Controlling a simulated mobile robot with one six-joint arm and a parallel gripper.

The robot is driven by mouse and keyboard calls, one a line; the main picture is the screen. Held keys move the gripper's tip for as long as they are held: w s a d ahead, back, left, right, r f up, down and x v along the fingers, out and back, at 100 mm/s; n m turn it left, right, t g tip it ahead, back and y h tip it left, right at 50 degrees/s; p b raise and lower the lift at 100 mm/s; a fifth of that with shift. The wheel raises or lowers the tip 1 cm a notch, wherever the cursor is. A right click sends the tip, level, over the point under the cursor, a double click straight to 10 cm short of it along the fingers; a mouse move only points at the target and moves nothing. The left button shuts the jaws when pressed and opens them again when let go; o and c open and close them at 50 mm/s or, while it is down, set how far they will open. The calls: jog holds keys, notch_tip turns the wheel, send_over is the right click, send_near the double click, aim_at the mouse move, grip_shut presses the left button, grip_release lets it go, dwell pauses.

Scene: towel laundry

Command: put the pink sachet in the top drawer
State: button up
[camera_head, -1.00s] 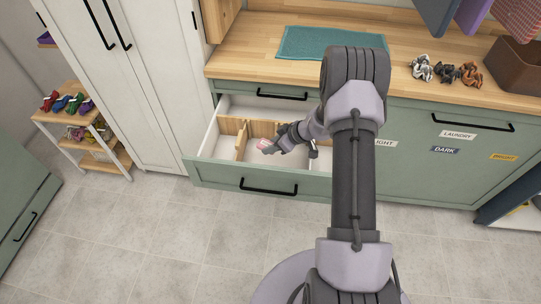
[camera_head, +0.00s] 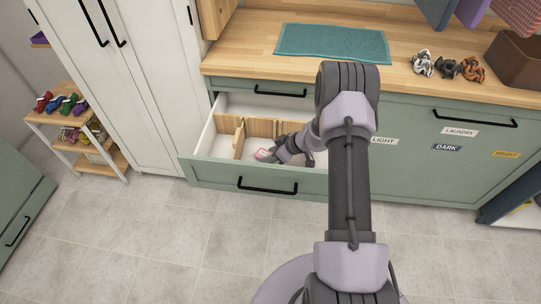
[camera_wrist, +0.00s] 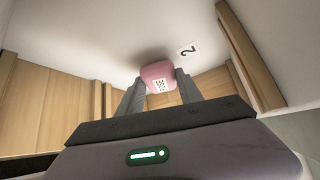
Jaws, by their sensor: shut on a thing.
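The pink sachet (camera_wrist: 158,76) is between the two fingers of my gripper (camera_wrist: 160,88) in the wrist view. It has a white printed label facing the camera. In the head view the sachet (camera_head: 265,154) shows at the tip of my gripper (camera_head: 271,152), inside the open drawer (camera_head: 262,178). The drawer has a green front, a white interior and wooden dividers (camera_head: 262,128). I cannot tell whether the sachet touches the floor.
The counter holds a teal towel (camera_head: 333,42), several knotted cloths (camera_head: 447,67) and a brown bin (camera_head: 515,60). A small shelf (camera_head: 84,134) stands at left.

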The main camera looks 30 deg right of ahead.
jog(key=shift+s+a+f+b, duration=0.1)
jog(key=shift+s+f+b, duration=0.05)
jog(key=shift+f+b, duration=0.4)
jog(key=o, duration=1.4)
jog(key=shift+s, duration=0.1)
jog(key=shift+c, duration=0.2)
jog(key=shift+r, duration=0.15)
